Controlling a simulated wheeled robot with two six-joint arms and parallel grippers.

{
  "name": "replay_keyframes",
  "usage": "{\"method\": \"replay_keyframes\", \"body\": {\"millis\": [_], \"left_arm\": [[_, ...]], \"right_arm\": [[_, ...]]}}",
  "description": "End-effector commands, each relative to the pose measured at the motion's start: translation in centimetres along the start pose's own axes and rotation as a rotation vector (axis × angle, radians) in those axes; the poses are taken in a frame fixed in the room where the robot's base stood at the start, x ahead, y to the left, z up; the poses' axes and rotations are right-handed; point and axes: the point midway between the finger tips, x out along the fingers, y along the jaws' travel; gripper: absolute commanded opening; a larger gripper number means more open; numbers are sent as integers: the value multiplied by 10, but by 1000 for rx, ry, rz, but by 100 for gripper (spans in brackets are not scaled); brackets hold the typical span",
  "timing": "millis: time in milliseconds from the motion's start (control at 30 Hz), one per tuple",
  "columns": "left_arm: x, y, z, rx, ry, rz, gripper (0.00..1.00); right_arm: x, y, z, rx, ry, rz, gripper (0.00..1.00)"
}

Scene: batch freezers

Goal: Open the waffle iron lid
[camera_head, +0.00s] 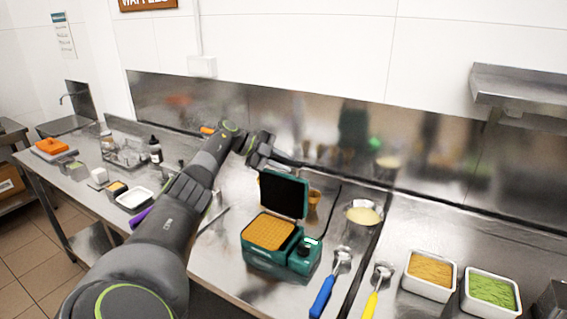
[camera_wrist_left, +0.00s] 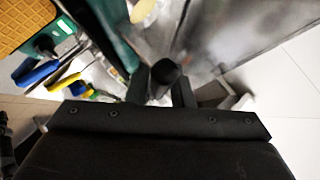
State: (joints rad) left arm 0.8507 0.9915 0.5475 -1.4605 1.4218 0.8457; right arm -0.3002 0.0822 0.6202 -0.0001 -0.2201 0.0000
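The teal waffle iron (camera_head: 268,262) stands on the steel counter with its lid (camera_head: 284,194) raised about upright. A golden waffle (camera_head: 268,231) lies on the lower plate. My left gripper (camera_head: 262,150) is at the top left corner of the raised lid. In the left wrist view the fingers (camera_wrist_left: 163,90) are apart, with a dark rounded piece (camera_wrist_left: 168,76) between or just beyond them. I cannot tell whether they grip it. The lid's green edge (camera_wrist_left: 112,38) and the waffle (camera_wrist_left: 22,22) also show there. My right gripper is not in view.
A blue-handled ladle (camera_head: 322,296) and a yellow-handled one (camera_head: 371,303) lie right of the iron. A bowl of batter (camera_head: 363,214) stands behind them. White trays of orange (camera_head: 429,291) and green (camera_head: 490,308) food are at the right. A steel wall backs the counter.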

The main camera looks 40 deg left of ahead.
Motion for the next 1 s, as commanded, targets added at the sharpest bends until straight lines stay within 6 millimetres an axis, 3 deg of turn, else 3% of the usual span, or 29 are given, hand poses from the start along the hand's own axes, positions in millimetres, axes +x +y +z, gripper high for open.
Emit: {"method": "replay_keyframes", "body": {"millis": [33,133,400,567,1000], "left_arm": [[-1,-3,-2,2,1,-7,24],[-1,-3,-1,2,1,-6,36],[-1,-1,0,1,0,-3,36],[-14,1,2,1,-4,-2,36],[-115,1,1,2,-4,-6,36]], "right_arm": [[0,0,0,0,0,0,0],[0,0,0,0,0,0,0],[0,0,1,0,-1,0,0],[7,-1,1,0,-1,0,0],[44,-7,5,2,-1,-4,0]]}}
